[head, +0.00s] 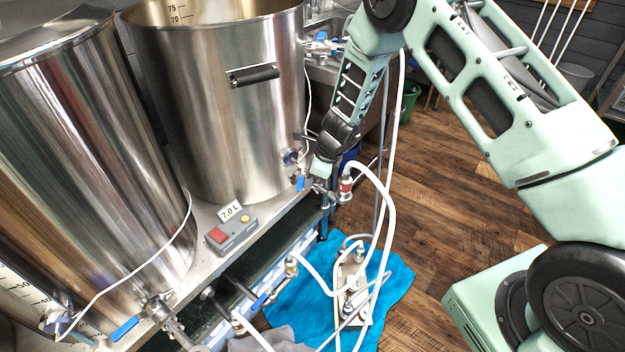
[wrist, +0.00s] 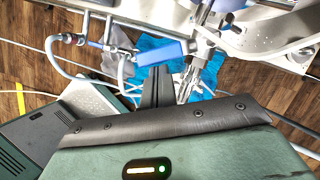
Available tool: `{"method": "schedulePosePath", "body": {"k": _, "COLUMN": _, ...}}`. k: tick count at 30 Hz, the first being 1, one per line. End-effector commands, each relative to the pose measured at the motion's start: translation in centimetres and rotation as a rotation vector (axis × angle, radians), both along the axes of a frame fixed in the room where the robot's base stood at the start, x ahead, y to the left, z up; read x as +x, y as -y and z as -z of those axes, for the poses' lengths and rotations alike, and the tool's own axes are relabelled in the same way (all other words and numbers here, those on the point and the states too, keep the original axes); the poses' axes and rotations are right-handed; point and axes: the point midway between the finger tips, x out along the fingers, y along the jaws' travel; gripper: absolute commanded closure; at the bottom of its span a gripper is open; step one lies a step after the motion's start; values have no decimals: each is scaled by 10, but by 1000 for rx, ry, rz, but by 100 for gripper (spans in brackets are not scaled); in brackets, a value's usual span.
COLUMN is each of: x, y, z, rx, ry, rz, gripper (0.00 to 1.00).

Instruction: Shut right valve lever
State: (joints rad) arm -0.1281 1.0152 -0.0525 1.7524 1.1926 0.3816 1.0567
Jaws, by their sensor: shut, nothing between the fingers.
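The right valve lever (head: 300,183) is a small blue handle on the metal valve at the foot of the right steel kettle (head: 225,110). In the wrist view a blue lever (wrist: 160,52) lies sideways just beyond my fingertips, beside a metal valve body (wrist: 205,42). My gripper (wrist: 158,72) is shut and empty, its dark fingers pointing at the lever. I cannot tell whether they touch it. In the head view my gripper (head: 320,172) is at the right valve, just right of the lever, and its fingertips are partly hidden.
The left kettle (head: 90,180) has its own blue-handled valve (head: 124,328). A grey control box (head: 231,234) stands on the bench between the kettles. A white hose (head: 385,200) loops beside my gripper. A pump (head: 352,290) sits on a blue cloth (head: 398,275). Wooden floor on the right is open.

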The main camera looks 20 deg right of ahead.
Motion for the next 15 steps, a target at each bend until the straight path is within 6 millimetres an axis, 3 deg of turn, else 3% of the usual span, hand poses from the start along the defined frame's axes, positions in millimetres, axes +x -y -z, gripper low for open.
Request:
{"method": "schedulePosePath", "body": {"k": 11, "x": 3, "y": -21, "z": -2, "rx": 3, "ry": -2, "rz": 258, "gripper": 100}}
{"method": "schedulePosePath", "body": {"k": 15, "x": 6, "y": -27, "z": -3, "rx": 1, "ry": 0, "rz": 258, "gripper": 100}}
